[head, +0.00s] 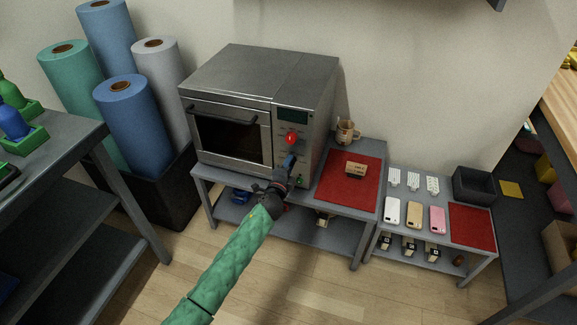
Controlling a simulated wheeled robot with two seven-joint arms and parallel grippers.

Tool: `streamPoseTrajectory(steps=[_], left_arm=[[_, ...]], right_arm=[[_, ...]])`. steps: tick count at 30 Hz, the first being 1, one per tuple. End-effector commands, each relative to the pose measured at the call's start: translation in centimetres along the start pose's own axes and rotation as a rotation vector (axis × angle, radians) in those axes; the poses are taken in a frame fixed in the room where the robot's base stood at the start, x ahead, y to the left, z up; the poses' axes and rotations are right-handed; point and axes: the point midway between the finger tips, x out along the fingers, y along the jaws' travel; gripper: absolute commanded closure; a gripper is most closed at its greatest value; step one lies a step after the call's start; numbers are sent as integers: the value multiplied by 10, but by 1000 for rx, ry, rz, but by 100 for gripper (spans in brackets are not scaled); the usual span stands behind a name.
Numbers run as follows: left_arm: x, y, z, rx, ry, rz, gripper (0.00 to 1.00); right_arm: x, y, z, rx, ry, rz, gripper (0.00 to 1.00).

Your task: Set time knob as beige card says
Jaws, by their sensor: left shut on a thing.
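The grey oven-like press (235,110) stands on a grey table, with its control panel (292,150) on the right of its front. A bright red round part (290,138) shows on the panel below a dark display (293,117). My left gripper (289,163) reaches the panel below the red part and is shut on what seems to be the time knob, which it mostly hides. The knob's setting cannot be read. A small beige card-like piece (357,168) with dark marks lies on the red mat (346,190); its writing is too small to read. My right gripper is out of view.
A mug (346,132) stands at the back beside the press. A lower side table to the right holds phone cases (415,215), a dark bin (473,185) and another red mat (471,226). Fabric rolls (135,120) stand at left. Floor in front is free.

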Motion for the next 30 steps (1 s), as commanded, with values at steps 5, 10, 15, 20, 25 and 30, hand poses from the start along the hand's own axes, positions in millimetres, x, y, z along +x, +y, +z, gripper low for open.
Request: streamPoseTrajectory(steps=[5,10,15,20,25,30], left_arm=[[-1,2,-1,12,1,2,91],[-1,2,-1,12,1,2,91],[-1,2,-1,12,1,2,60],[-1,1,0,12,1,2,46],[-1,1,0,12,0,1,46],[-11,2,0,12,1,1,46]], right_arm=[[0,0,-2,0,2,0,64],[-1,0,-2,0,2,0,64],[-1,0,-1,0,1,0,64],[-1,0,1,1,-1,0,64],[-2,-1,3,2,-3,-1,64],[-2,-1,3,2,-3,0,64]])
